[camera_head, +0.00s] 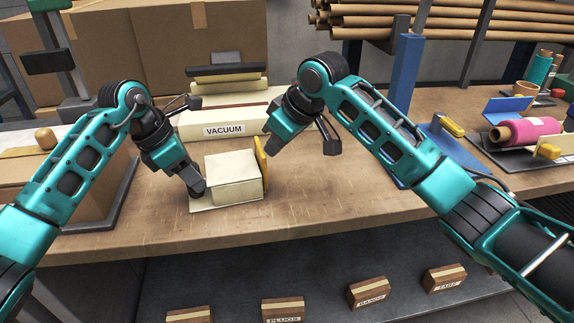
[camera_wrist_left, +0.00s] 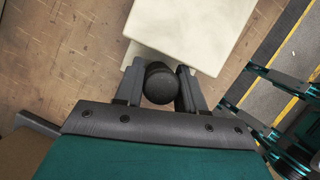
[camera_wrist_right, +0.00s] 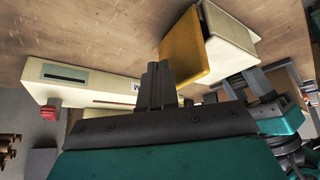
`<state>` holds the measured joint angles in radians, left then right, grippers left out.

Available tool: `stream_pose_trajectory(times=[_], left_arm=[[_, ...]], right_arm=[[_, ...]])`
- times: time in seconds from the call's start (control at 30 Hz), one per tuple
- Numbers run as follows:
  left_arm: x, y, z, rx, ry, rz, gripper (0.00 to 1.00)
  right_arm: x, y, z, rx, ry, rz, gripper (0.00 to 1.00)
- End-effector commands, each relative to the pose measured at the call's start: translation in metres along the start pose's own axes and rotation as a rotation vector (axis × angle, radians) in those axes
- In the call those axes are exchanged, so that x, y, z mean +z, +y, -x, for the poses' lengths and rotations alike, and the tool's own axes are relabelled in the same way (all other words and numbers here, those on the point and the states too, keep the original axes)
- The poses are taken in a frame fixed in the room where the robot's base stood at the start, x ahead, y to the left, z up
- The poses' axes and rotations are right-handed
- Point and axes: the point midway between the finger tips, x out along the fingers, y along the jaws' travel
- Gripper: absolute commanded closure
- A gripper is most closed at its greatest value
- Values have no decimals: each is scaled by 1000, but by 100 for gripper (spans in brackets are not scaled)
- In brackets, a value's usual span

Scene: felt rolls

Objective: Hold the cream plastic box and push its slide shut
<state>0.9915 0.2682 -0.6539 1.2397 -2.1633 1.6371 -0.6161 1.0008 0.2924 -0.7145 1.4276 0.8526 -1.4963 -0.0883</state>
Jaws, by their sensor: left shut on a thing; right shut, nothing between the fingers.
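The cream plastic box (camera_head: 233,178) sits on the workbench, with a thin cream base plate sticking out at its left. A yellow slide (camera_head: 262,160) stands at its right end and sticks out on the far side; it also shows in the right wrist view (camera_wrist_right: 185,48). My left gripper (camera_head: 197,188) is shut on a dark round knob (camera_wrist_left: 160,82) at the box's left end. My right gripper (camera_wrist_right: 154,68) is shut and empty beside the yellow slide's protruding end. Whether its fingertips touch the slide is unclear.
A cream unit labelled VACUUM (camera_head: 222,128) stands close behind the box. Cardboard boxes (camera_head: 110,45) fill the back left. A blue post (camera_head: 404,70) and a pink roll (camera_head: 528,131) are at the right. The bench front (camera_head: 330,205) is clear.

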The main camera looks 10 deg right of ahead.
Motion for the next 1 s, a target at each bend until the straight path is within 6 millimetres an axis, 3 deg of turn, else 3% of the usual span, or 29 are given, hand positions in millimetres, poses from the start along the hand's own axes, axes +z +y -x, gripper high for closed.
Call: stream_pose_trajectory(times=[0.63,1.0], left_arm=[[-1,-1,-2,-3,3,1,100],[-1,-1,-2,-3,3,1,100]], right_arm=[[-14,3,24,1,1,0,100],[-24,10,51,0,0,-1,100]])
